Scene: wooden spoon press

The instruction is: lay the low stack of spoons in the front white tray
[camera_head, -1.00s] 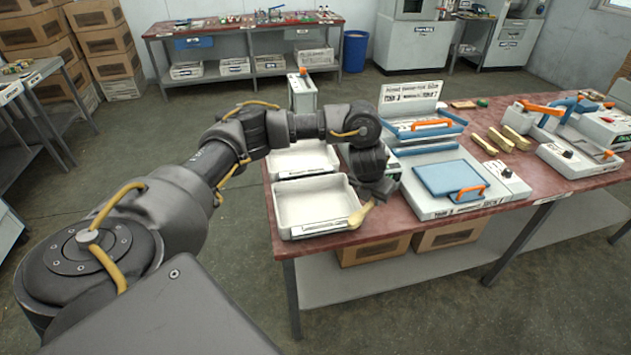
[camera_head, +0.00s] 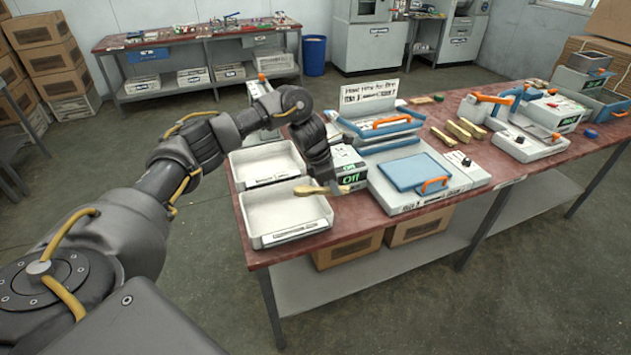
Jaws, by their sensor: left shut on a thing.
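My left gripper (camera_head: 334,184) is shut on a low stack of tan wooden spoons (camera_head: 309,190), which it holds roughly level. I cannot count the spoons in it. The spoons' left end reaches over the right back part of the front white tray (camera_head: 268,217), and their right end sticks out past the gripper. The front tray stands near the table's front left corner and its visible floor is empty. My right gripper is out of view.
A second white tray (camera_head: 262,168) sits directly behind. Right of the gripper is a press with a blue plate (camera_head: 412,172) and a green-lit display box (camera_head: 350,170). More spoon stacks (camera_head: 458,131) lie farther right on the red table (camera_head: 350,214). A sign stands behind the press.

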